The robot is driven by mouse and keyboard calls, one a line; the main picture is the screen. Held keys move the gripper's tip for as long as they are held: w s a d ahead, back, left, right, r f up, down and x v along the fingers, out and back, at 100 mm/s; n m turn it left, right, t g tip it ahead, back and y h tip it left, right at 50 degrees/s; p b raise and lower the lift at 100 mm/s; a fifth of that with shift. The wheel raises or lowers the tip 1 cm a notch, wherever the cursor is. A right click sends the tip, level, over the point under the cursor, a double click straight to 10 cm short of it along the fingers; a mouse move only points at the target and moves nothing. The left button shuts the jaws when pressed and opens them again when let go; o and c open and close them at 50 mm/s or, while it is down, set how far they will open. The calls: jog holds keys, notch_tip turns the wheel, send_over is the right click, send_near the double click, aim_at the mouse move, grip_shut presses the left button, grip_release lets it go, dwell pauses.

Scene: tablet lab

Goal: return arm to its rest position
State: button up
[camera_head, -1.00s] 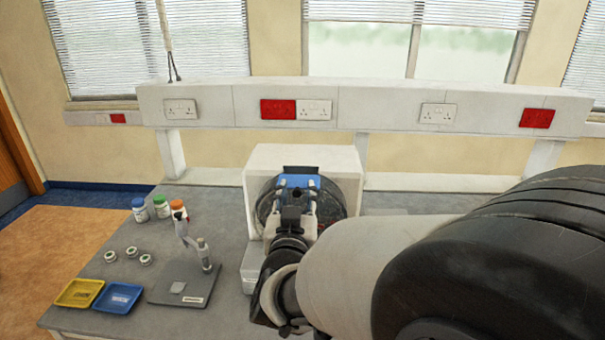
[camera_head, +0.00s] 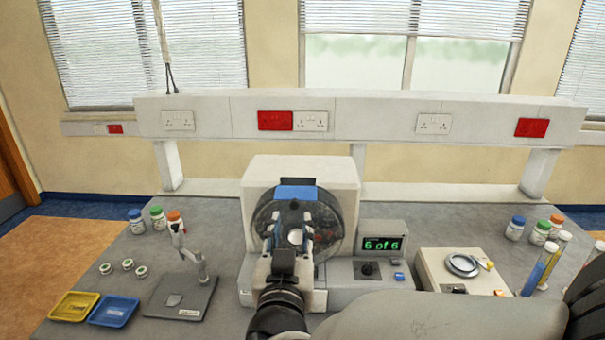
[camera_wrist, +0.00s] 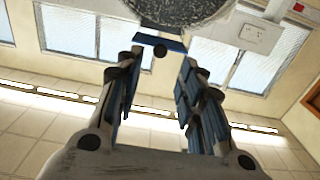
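My gripper (camera_head: 293,216) is in front of the white machine with a round dark drum (camera_head: 325,232) at the middle of the bench. In the wrist view my gripper (camera_wrist: 158,62) has its two fingers apart with nothing between them. The drum's lower edge (camera_wrist: 180,8) shows at the top of that view, beyond the fingertips. A blue part (camera_wrist: 160,41) of the machine shows near the fingertips. My arm reaches in from the lower right of the head view and hides part of the bench front.
A display box (camera_head: 383,243) reading "6 of 6" and a beige device with a round dish (camera_head: 436,262) stand right of the drum machine. Bottles and tubes stand farther right. At left are a stand (camera_head: 183,294), yellow tray (camera_head: 74,307), blue tray (camera_head: 113,312), small jars and bottles.

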jog(key=s+d+f+g, duration=0.3)
jog(key=s+d+g, duration=0.1)
jog(key=s, duration=0.4)
jog(key=s+d+f+g, duration=0.3)
jog(key=s+d+g, duration=0.2)
jog(key=s+d, duration=0.2)
jog(key=s+d+f+g+b, duration=0.1)
jog(key=s+d+g, duration=0.3)
jog(key=s, duration=0.5)
jog(key=shift+s+d+f+y, duration=0.25)
jog(key=shift+d+f+y, duration=0.05)
jog(key=shift+d+f, duration=0.65)
